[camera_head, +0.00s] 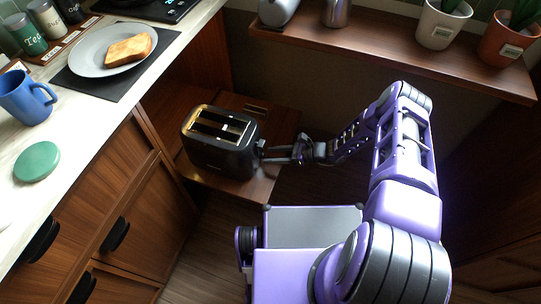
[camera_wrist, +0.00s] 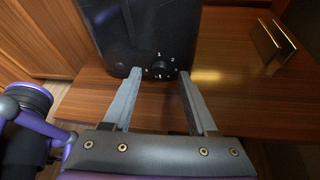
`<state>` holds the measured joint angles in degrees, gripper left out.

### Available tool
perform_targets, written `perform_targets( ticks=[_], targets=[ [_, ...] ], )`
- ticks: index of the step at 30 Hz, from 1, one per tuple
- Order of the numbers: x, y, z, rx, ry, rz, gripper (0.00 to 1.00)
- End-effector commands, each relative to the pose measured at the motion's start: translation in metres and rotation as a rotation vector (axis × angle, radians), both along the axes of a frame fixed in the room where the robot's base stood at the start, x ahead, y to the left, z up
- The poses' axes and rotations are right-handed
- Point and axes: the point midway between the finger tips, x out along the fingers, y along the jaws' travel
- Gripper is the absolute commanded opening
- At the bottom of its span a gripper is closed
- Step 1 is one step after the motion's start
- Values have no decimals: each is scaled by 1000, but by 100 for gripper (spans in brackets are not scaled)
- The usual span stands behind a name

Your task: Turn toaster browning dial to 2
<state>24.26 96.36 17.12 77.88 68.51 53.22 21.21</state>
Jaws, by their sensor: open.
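The black toaster (camera_head: 218,142) stands on a low wooden shelf, its two slots facing up. In the wrist view the toaster's end face (camera_wrist: 135,30) is at the top, with a small dark round browning dial (camera_wrist: 159,67) low on it and white numbers around it. A 1 shows above the dial and a 2 to its upper right; the pointer's setting is too small to tell. My gripper (camera_wrist: 159,78) is open, its two grey fingers on either side of the dial. It also shows in the head view (camera_head: 268,154) at the toaster's right end. Whether the fingers touch the dial I cannot tell.
The counter at left holds a plate (camera_head: 82,52) with toast, a blue mug (camera_head: 24,98) and a green disc (camera_head: 37,162). A wall shelf (camera_head: 400,55) with plant pots hangs above my arm.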

Motion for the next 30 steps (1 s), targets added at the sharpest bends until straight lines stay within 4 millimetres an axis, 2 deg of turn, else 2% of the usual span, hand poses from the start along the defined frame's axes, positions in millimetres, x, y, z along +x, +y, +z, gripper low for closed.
perform_targets(
  ticks=[4, 13, 22, 23, 30],
  targets=[
    [2, 9, -4, 1, 0, -1, 58],
    [2, 10, -4, 0, 1, -1, 56],
    [2, 10, -4, 0, 1, 0, 2],
    [2, 10, -4, 0, 1, 0, 0],
    [2, 10, -4, 0, -1, -1, 0]
  ],
)
